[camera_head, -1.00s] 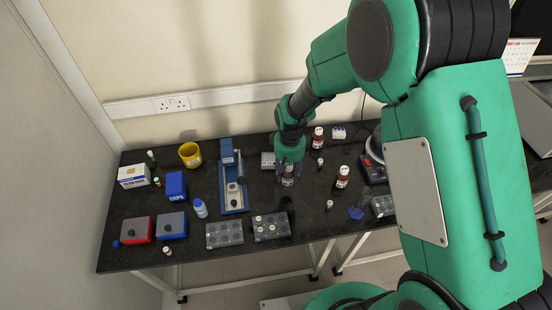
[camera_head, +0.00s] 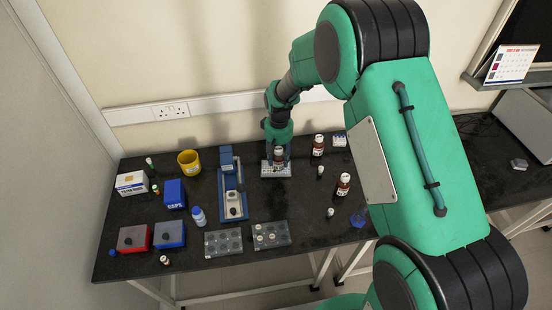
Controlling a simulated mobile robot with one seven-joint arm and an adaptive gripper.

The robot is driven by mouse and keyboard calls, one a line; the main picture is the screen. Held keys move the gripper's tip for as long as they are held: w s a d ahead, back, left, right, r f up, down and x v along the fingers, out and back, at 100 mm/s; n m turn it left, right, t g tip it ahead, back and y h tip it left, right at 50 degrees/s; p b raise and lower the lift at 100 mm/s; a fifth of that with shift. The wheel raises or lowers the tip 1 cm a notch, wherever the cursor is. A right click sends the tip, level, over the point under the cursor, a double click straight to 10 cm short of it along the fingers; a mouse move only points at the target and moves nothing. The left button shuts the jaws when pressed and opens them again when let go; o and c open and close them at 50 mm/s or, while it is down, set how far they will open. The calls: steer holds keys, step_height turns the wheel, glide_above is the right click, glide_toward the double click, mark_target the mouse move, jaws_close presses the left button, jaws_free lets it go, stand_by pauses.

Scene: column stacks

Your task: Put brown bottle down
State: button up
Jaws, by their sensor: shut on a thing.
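My gripper (camera_head: 278,160) points down at the back middle of the black bench. It is shut on a brown bottle (camera_head: 279,155) with a white-and-red label, held upright between the fingers. The bottle is at a small grey-white rack (camera_head: 283,173); I cannot tell whether its base touches the rack. Two other brown bottles stand on the bench to the right, one at the back (camera_head: 318,146) and one nearer (camera_head: 343,185).
A blue stand (camera_head: 231,185) is close left of the gripper. Two grey well racks (camera_head: 224,243) (camera_head: 270,235) lie in front. Small vials (camera_head: 320,171) (camera_head: 330,212) stand at right. A yellow cup (camera_head: 189,162) and several boxes fill the left. Bare bench lies between gripper and front racks.

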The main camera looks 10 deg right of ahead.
steer(key=shift+w+a+f, duration=0.1)
steer(key=shift+w, duration=0.85)
steer(key=shift+w+a+f, duration=0.1)
steer(key=shift+w, duration=0.8)
steer(key=shift+f+b, duration=0.65)
steer(key=shift+f, duration=1.05)
steer(key=shift+f, duration=0.1)
steer(key=o, duration=1.3)
steer(key=shift+r+p, duration=1.2)
steer(key=shift+r, duration=4.9)
